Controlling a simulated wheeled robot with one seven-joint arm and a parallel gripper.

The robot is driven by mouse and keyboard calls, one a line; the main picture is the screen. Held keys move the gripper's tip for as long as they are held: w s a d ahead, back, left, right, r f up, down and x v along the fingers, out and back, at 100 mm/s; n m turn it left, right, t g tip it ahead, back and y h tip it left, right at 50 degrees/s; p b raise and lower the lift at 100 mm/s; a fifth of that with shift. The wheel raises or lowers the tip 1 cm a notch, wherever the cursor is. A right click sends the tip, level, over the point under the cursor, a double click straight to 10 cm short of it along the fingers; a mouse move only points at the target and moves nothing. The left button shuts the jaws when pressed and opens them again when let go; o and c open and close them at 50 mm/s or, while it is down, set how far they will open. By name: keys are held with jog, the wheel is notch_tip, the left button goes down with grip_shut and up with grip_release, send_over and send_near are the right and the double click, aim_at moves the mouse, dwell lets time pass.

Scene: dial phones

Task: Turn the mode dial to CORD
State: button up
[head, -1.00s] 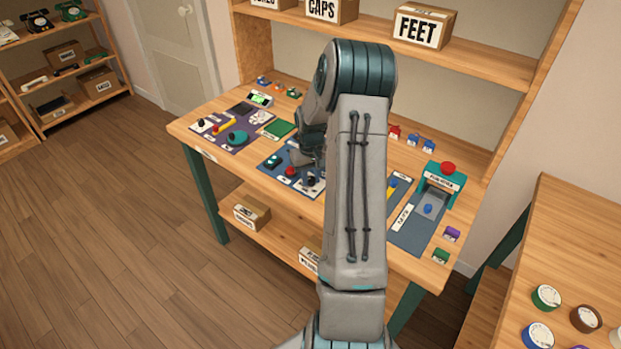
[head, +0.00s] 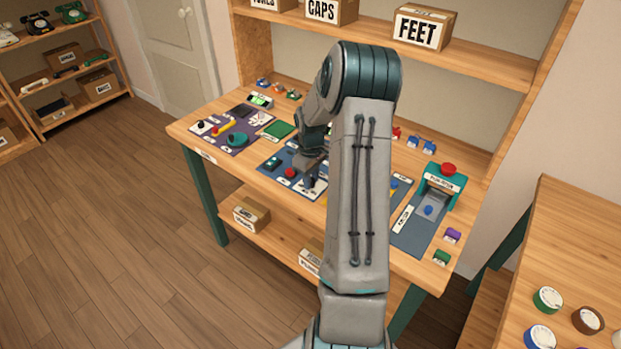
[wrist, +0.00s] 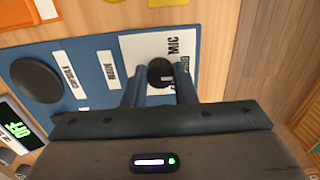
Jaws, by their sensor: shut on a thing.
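The mode dial's black knob (wrist: 160,72) sits on a white plate (wrist: 135,50) on the blue panel (wrist: 90,42). In the wrist view my gripper (wrist: 158,80) has one finger on each side of the knob and is shut on it. The plate reads MIC beside the knob, and another label below it is partly hidden by a finger. A MODE label (wrist: 111,77) lies left of the plate. I cannot tell clearly which way the knob points. In the head view my gripper (head: 309,181) is down at the blue panel's front right, hiding most of the dial.
A large dark round piece (wrist: 37,80) by the CAPSULE label lies on the same panel. In the head view a red button (head: 290,172) stands close to my gripper on the left. A teal press (head: 441,178) stands on the bench at right, and a shelf rises behind.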

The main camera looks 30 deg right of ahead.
jog(key=shift+r, duration=0.1)
jog(key=o, duration=1)
notch_tip(320, 180, up, 14)
jog(key=b, duration=0.1)
